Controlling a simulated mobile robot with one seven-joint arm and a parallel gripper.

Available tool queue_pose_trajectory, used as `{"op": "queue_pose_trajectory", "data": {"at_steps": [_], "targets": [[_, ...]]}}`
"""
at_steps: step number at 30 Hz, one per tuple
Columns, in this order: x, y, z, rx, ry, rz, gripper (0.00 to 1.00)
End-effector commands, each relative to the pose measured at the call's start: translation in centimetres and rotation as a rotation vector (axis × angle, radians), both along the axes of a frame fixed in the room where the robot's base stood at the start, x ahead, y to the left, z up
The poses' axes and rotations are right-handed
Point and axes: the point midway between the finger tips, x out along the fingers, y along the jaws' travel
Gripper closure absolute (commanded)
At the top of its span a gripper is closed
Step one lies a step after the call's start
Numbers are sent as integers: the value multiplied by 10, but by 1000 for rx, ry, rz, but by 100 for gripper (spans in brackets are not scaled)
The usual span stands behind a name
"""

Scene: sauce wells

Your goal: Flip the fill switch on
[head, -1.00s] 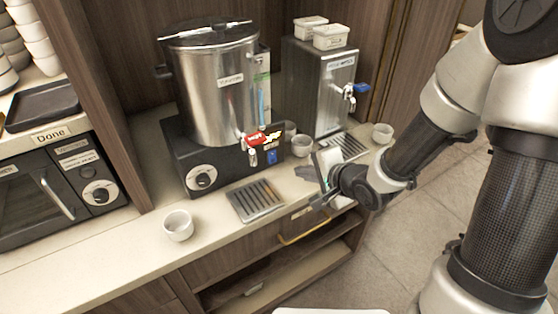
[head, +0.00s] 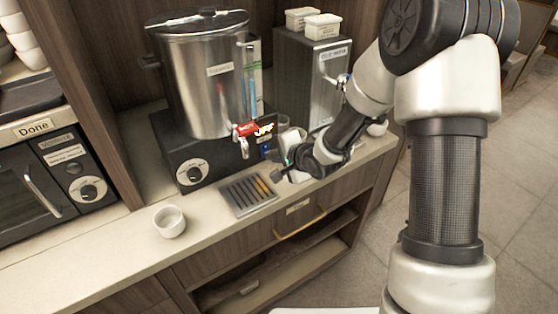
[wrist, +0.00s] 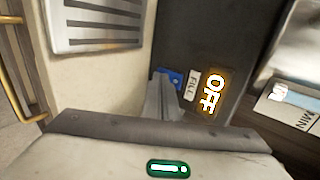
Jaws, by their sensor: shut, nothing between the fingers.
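The blue fill switch (wrist: 173,78) sits on the dark base of the steel boiler (head: 205,85), beside a white FILL label (wrist: 191,84). A glowing OFF sign (wrist: 212,94) stands next to it, and the sign also shows in the head view (head: 265,129). My gripper (wrist: 163,76) is shut and empty. In the wrist view its fingertips overlap the lower left part of the switch; I cannot tell whether they touch it. In the head view my gripper (head: 277,177) is in front of the boiler base's right end.
A red-handled tap (head: 245,129) sticks out of the boiler just left of the sign. A slotted drip tray (head: 246,193) lies below it. A white cup (head: 169,221) stands on the counter's front left. A second steel dispenser (head: 300,80) stands behind my arm.

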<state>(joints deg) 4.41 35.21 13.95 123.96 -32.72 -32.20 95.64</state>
Motion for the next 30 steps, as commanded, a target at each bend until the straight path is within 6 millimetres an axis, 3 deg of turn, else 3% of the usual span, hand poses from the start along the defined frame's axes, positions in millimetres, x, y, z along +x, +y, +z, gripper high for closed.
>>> {"op": "queue_pose_trajectory", "data": {"at_steps": [11, 15, 30], "targets": [[2, 1, -1, 0, 0, -1, 100], [5, 2, -11, 29, -37, -2, 100], [6, 5, 10, 30, -44, 2, 100]]}}
